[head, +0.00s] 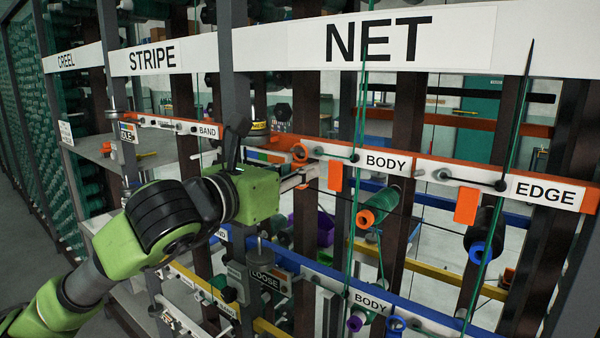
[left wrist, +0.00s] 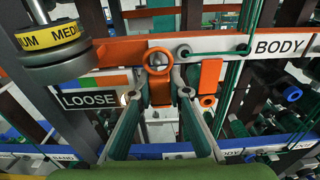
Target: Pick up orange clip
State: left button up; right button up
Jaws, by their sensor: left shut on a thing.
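The orange clip (left wrist: 159,62) has a round ring at its top and a body reaching down between my left fingertips in the left wrist view. My left gripper (left wrist: 163,88) is shut on it, one finger on each side. In the head view the clip's ring (head: 300,152) shows at the orange and white rail, just above the tips of my left gripper (head: 306,175). The clip still appears to be at the rail; I cannot tell whether it touches it. My right gripper is not in view.
Orange tabs hang from the BODY and EDGE rail, one close beside the clip (head: 335,176) and one further right (head: 467,205). A green spool (head: 378,206) and taut green cords stand to the right. A weight stack (left wrist: 55,40) and LOOSE sign (left wrist: 89,99) are at left.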

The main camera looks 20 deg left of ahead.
pick_arm(q)
jog(key=shift+r+b, duration=0.1)
jog(key=shift+b, duration=0.4)
jog(key=b+v, duration=0.7)
jog(key=v, duration=1.1)
jog(key=shift+r, duration=0.3)
jog(key=shift+s, duration=0.1)
jog(key=b+v, duration=0.3)
jog(key=v, duration=0.5)
jog(key=shift+f, duration=0.25)
dwell(0.6)
